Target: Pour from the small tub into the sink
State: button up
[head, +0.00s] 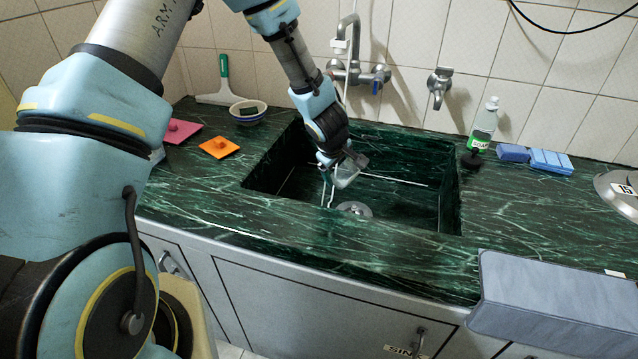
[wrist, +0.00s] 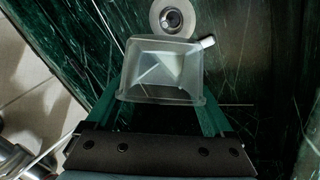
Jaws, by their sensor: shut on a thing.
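My gripper (head: 334,167) reaches down into the dark green marble sink (head: 400,200). It is shut on a small translucent tub (head: 347,173), held above the basin floor and tilted in the head view. In the wrist view the tub (wrist: 160,72) sits between the two green fingers of my gripper (wrist: 160,112), with its inside facing the camera. A pale patch shows inside it; I cannot tell whether this is contents or a reflection. The drain (head: 354,209) lies just below the tub in the head view, and the drain (wrist: 172,18) shows beyond the tub in the wrist view.
A wall tap (head: 355,72) stands behind the sink. A bowl (head: 248,111), an orange square (head: 219,147) and a pink square (head: 180,131) lie left. A soap bottle (head: 484,123) and blue sponges (head: 549,161) stand right. A grey box-like form (head: 555,295) is at front right.

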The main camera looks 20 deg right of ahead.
jog(key=shift+w+a+r+n+g+h, duration=0.2)
jog(key=shift+w+g+h, duration=0.15)
jog(key=shift+g, duration=0.15)
jog(key=shift+w+a+r+n+g+h, duration=0.1)
jog(key=shift+w+r+g+h, duration=0.1)
jog(key=shift+g+h, duration=0.25)
dwell(1.1)
jog(key=shift+w+a+r+g, duration=0.1)
jog(key=shift+w+a+g, duration=0.2)
jog(key=shift+w+g, duration=0.2)
dwell(0.4)
